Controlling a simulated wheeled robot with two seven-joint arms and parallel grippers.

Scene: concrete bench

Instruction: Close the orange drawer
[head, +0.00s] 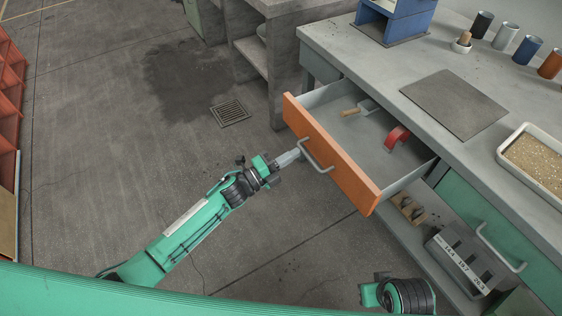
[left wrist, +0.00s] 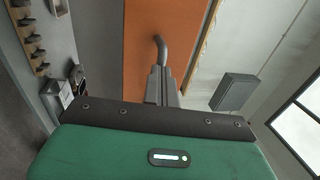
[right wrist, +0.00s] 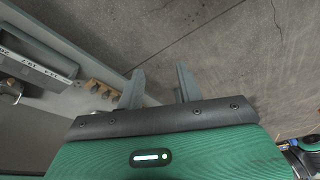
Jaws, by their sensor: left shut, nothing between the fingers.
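The orange drawer (head: 331,160) stands pulled out from the bench, with a grey bar handle (head: 318,156) on its front. A trowel and a red curved object (head: 397,138) lie inside it. My left gripper (head: 294,155) is shut and empty, its tips close to the handle's left end. In the left wrist view the shut fingers (left wrist: 160,85) point at the orange front (left wrist: 145,40), just below the grey handle (left wrist: 161,45); I cannot tell whether they touch.
The concrete bench (head: 370,65) carries a dark mat (head: 453,104), several cups and a tray of grit (head: 535,158). A green drawer (head: 480,215) is closed at the right. Floor left of the drawer is clear around a drain (head: 229,112).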

